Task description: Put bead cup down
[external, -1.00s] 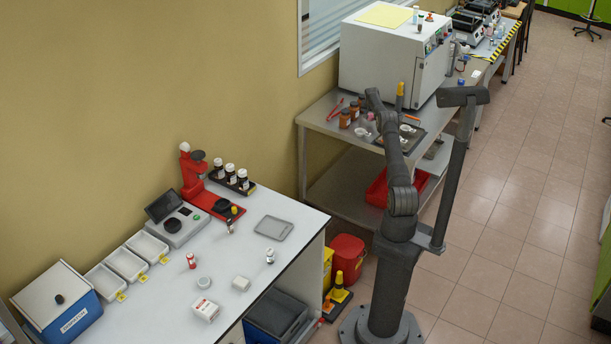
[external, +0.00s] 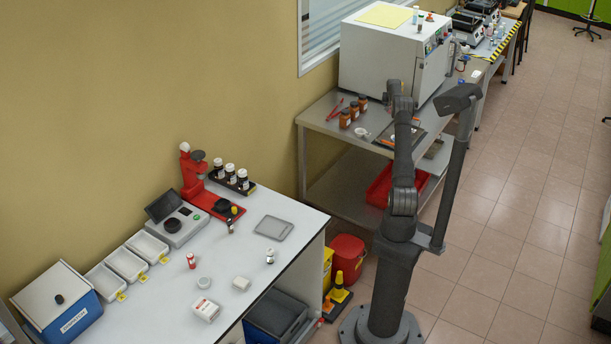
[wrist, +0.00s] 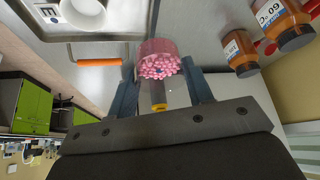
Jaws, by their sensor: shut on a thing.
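The bead cup (wrist: 158,60) is a clear pinkish cup full of small pink beads. In the wrist view it sits between the two fingertips of my gripper (wrist: 162,72), which is shut on it. In the external view my arm stands over the steel bench, and its links hide the gripper and the cup. I cannot tell whether the cup touches a surface below.
The steel bench (external: 318,116) carries several amber bottles (external: 345,118), a white dish (external: 362,134), red tongs (external: 335,110) and a dark tray (external: 415,136). A white oven (external: 375,60) stands behind. The wrist view shows an orange handle (wrist: 97,61) beside the cup.

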